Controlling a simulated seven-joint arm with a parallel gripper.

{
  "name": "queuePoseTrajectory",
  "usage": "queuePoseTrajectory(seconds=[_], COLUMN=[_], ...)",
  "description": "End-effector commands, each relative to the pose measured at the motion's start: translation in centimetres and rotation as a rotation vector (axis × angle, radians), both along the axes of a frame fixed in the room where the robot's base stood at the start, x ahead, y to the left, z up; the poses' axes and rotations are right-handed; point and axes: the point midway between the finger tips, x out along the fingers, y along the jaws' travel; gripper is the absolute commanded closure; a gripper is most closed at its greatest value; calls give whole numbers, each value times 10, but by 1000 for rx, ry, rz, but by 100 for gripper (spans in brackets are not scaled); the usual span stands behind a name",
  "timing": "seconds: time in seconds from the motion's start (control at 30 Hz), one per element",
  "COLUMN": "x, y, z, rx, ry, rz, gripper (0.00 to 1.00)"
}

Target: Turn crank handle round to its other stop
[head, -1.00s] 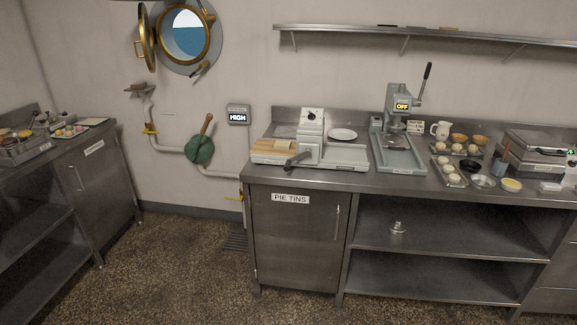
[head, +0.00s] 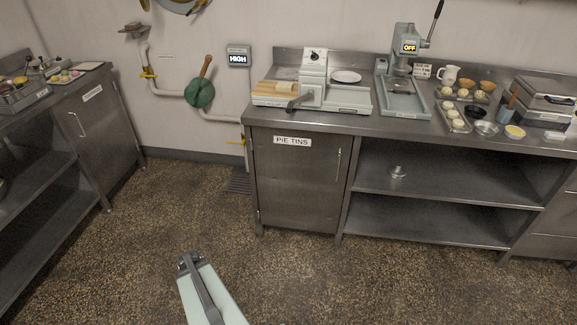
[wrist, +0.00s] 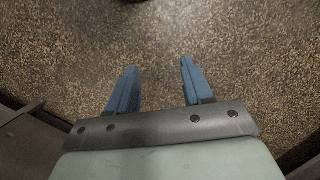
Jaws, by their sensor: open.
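The crank handle (head: 299,102) is a dark grey arm on the front left of a white bench machine (head: 313,67) on the steel counter. It slants down to the left, toward the counter's front edge. A dark knob sits high on the machine's front. My gripper (wrist: 159,66) shows in the wrist view with two blue fingers apart and nothing between them. In the head view a pale green part of my arm is low in the picture, well short of the counter; the fingers are not clear there.
The counter (head: 395,124) also bears a press (head: 403,75) marked OFF, a white plate (head: 346,76), dough trays and bowls. A cabinet labelled PIE TINS (head: 297,185) is below the machine. The floor (head: 330,280) before the counter is clear.

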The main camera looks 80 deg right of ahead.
Motion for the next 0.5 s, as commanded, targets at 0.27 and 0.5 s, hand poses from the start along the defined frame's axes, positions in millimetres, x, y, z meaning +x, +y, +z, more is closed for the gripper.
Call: queuePoseTrajectory(seconds=[0.27, 0.5], x=[-13, -32], y=[-88, -172], z=[38, 79], rx=[-62, -158], ry=[-105, -240], rz=[-204, -387], gripper=[49, 49])
